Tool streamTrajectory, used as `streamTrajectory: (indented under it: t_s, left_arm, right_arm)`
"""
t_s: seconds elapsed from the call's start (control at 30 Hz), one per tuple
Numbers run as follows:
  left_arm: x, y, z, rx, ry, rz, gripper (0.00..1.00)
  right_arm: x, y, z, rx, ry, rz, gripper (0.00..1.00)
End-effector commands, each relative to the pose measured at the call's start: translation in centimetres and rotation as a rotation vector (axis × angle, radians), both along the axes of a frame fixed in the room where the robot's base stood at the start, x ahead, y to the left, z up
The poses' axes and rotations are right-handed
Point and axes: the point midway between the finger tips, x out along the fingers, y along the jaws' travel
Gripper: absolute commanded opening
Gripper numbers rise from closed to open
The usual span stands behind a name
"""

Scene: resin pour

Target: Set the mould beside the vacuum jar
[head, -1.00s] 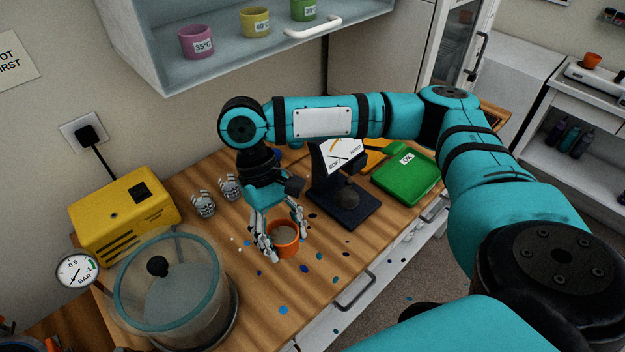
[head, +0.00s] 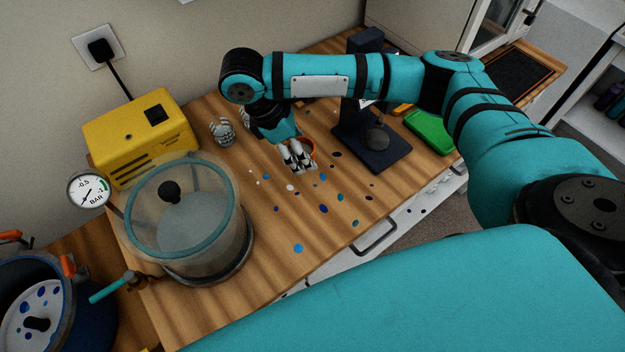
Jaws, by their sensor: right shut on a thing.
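The mould, an orange cup (head: 309,147), is at my right gripper (head: 298,162), mostly hidden behind its fingers. My right gripper is shut on it, over the wooden bench; I cannot tell whether the mould touches the bench. The vacuum jar (head: 220,221), a clear round chamber with a teal-rimmed lid and black knob, stands to the left and nearer. A stretch of spotted bench lies between the jar and the mould. My left gripper is out of view.
A yellow pump box (head: 141,136) stands behind the jar, and a pressure gauge (head: 89,190) at its left. A dark hardness tester (head: 372,146) stands right of the gripper. A white ribbed object (head: 222,131) stands behind. Bench right of the jar is clear except for flat spots.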

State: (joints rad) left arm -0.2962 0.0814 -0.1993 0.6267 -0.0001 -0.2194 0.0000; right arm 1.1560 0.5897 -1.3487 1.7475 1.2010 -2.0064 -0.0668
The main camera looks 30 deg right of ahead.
Motion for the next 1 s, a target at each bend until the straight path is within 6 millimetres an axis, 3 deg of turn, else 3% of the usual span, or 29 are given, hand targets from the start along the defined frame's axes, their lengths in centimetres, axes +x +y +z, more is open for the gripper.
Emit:
streamTrajectory:
  t_s: [0.03,0.2,0.43,0.6,1.0]
  left_arm:
    - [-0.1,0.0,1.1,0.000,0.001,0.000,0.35]
    - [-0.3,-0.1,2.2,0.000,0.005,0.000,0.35]
    - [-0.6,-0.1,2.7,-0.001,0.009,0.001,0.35]
    - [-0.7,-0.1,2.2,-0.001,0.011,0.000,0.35]
    - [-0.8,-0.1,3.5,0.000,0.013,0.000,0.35]
  right_arm:
    - [0.4,0.1,0.7,0.001,0.003,0.094,0.19]
    - [1.9,0.0,1.1,0.002,0.003,0.357,0.19]
    - [2.7,-0.1,1.2,0.002,0.004,0.523,0.19]
    - [2.7,-0.1,-1.7,0.003,0.009,0.541,0.19]
    - [2.8,-0.2,-6.6,0.001,0.006,0.538,0.19]
